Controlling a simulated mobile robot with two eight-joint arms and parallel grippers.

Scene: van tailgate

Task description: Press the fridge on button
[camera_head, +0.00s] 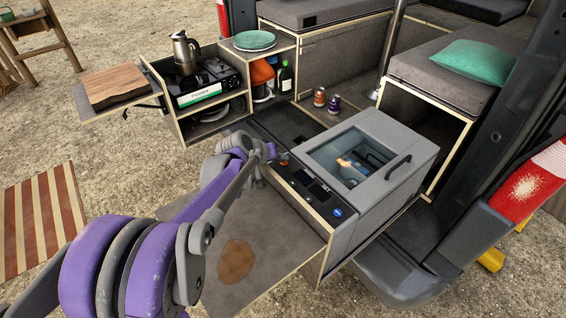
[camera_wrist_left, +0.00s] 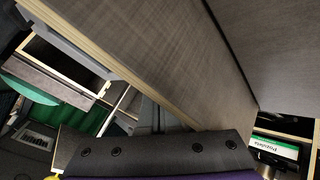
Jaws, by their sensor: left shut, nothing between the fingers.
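The fridge (camera_head: 400,195) is a grey box with a dark glass window in its shut lid and a black handle. It sits on a pull-out drawer. Its control panel (camera_head: 312,188) is a dark strip along the left side, with small displays and a blue round mark at the near end. The on button is too small to tell apart. My left gripper (camera_head: 281,158) is shut and empty at the far end of this strip; I cannot tell whether it touches. The wrist view shows a dark plate of my wrist at the bottom, but no clear view of the panel.
A flat board (camera_head: 215,268) lies in front of the panel. A bench with a green cushion (camera_head: 471,62) is at right.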

